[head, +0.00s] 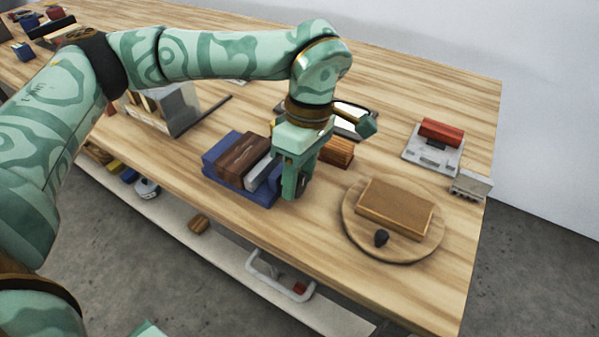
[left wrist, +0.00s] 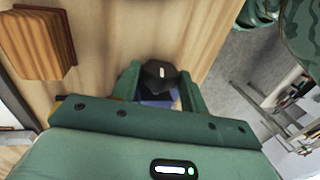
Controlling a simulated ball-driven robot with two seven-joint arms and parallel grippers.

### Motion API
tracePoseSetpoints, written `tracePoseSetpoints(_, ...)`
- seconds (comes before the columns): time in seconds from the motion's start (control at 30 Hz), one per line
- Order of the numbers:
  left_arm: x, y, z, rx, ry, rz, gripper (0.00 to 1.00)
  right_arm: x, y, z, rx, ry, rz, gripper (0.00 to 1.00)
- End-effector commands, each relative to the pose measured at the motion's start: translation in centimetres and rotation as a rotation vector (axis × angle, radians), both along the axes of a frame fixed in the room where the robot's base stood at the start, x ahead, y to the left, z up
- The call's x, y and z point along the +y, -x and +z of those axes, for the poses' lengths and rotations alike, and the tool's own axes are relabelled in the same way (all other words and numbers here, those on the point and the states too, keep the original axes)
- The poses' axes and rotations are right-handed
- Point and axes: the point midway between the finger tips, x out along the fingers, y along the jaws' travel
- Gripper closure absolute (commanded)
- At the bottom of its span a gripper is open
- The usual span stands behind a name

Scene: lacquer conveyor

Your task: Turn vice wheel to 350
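The blue vice (head: 218,158) sits near the front edge of the table, with a brown wooden block (head: 243,155) and a grey metal jaw (head: 262,169). The dark vice wheel (left wrist: 160,74) has a short white mark and shows between my left fingers in the left wrist view. Its number scale cannot be read. My left gripper (head: 296,190) points down at the vice's right end. In the head view the fingers mostly hide the wheel. My right gripper is not in view.
A ribbed wooden block (head: 337,152) stands just behind my left gripper. A round board (head: 350,228) with a brown slab (head: 395,207) and a dark knob lies to the right. A red-topped device (head: 441,131) stands farther back. Bare table lies between vice and board.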

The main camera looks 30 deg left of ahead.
Motion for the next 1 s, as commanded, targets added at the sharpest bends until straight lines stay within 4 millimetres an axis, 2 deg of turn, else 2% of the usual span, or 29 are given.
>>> tracePoseSetpoints(0.03,0.0,0.0,0.0,0.0,0.0,0.0,0.71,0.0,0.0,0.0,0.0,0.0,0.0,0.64)
tracePoseSetpoints(0.07,0.0,0.0,0.0,0.0,0.0,0.0,0.79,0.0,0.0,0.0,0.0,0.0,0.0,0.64)
tracePoseSetpoints(0.1,0.0,0.0,0.0,0.0,0.0,0.0,0.82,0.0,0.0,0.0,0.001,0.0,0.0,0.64)
tracePoseSetpoints(0.47,0.0,-0.2,0.2,0.051,-0.002,0.001,0.82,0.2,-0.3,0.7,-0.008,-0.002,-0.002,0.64)
tracePoseSetpoints(0.73,-0.1,-0.6,0.2,0.224,-0.01,0.004,0.82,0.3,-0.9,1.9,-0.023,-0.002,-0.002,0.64)
tracePoseSetpoints(1.0,-0.1,-1.0,-0.4,0.425,-0.015,0.003,0.82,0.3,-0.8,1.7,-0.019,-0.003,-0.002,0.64)
